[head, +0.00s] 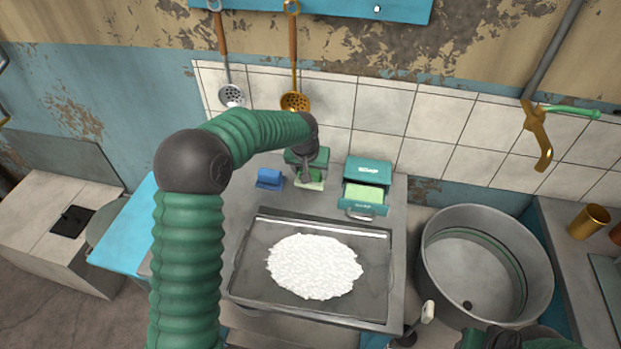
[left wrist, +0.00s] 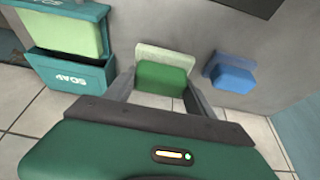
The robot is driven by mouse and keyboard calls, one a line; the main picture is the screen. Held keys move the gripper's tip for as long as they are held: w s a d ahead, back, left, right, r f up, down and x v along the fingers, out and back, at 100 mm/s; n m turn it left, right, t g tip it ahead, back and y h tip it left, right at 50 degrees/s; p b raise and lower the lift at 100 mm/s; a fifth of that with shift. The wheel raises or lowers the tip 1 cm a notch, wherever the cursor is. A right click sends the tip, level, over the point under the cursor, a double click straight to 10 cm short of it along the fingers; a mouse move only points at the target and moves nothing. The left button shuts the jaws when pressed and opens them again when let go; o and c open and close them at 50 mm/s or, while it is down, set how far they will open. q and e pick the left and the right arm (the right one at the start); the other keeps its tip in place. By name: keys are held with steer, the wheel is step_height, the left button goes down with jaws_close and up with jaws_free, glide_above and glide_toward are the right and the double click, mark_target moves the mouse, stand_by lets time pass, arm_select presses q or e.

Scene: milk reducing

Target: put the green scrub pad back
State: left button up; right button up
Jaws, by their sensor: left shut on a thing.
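The green scrub pad (left wrist: 162,77) is between the two fingers of my left gripper (left wrist: 160,90) in the left wrist view. It has a dark green face and a pale green layer on its far side. In the head view the left gripper (head: 308,178) is over the back of the counter, shut on the pad (head: 314,176), between a blue pad (head: 270,179) and a teal soap box (head: 368,170). Whether the pad touches the counter is hard to tell. My right gripper's fingers do not show.
The soap box has an open drawer with a pale green block (head: 362,194). A tray (head: 240,275) with a white heap (head: 314,267) lies in front of the gripper. A round metal basin (head: 487,262) stands to the right. Two skimmers (head: 294,101) hang on the tiled wall behind.

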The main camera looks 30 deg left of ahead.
arm_select(q)
step_height(320, 180, down, 4)
steer(key=shift+r, duration=0.2)
steer(key=o, duration=1.2)
steer(key=p+v, duration=0.1)
steer(key=v, duration=1.1)
steer(key=s+d+f+m, duration=0.1)
steer(key=s+d+f, duration=0.1)
steer(key=s, duration=0.6)
steer(key=s+d+f+m+g, duration=0.1)
steer(key=s+d+f, duration=0.2)
steer(key=s, duration=0.5)
steer(key=s+d+f+m+h, duration=0.1)
steer(key=s+d+f, duration=0.2)
steer(key=s+d, duration=0.2)
steer(key=shift+s+f+g, duration=0.15)
steer(key=shift+s+g, duration=0.15)
steer(key=shift+s, duration=1.15)
steer(key=shift+w+a+f, duration=0.15)
steer(key=shift+a, duration=0.1)
